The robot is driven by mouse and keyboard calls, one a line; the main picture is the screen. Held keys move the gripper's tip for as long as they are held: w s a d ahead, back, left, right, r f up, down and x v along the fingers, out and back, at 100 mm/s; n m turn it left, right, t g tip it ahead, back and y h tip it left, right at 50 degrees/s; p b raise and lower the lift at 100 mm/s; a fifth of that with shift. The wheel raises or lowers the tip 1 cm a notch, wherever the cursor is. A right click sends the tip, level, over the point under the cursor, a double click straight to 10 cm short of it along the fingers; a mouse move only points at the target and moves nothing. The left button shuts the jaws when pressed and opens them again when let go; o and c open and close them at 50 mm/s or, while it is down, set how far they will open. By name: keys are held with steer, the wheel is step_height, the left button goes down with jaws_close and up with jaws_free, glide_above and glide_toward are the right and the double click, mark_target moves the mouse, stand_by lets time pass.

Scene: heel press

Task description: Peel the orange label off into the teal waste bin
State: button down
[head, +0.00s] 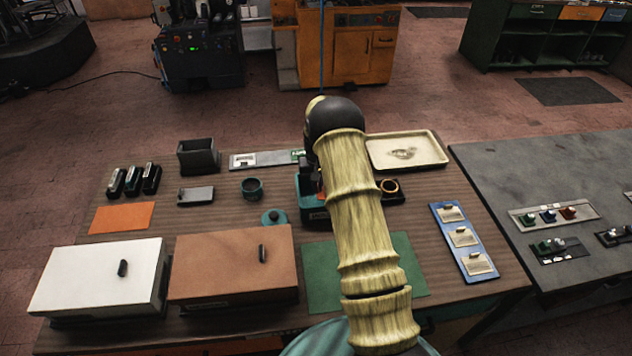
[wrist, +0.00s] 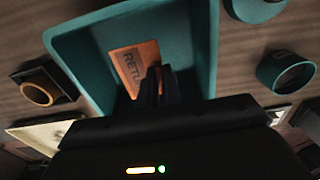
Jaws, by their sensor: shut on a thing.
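The orange label (wrist: 127,66), with dark letters starting "RETU", is between my gripper's dark fingertips (wrist: 158,78) in the wrist view. My gripper is shut on it. The label is seen against the inside of the teal waste bin (wrist: 82,48), over its open top; how deep it hangs I cannot tell. In the head view the bin (head: 307,208) shows only partly, left of my arm, which hides the rest of it.
A teal cup (head: 252,189) and a teal lid (head: 273,217) stand left of the bin. A brass ring on a black block (head: 389,187) is at its right, with a cream tray (head: 407,151) behind. White (head: 90,275) and brown (head: 225,262) boxes fill the front left.

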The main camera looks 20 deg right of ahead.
steer(key=shift+a+f+b, duration=0.1)
steer(key=shift+f+b, duration=0.45)
steer(key=shift+f, duration=0.85)
steer(key=c, duration=1)
jaws_free()
steer(key=shift+c, duration=0.2)
steer(key=shift+r+p, duration=1.75)
steer(key=shift+r, duration=1.8)
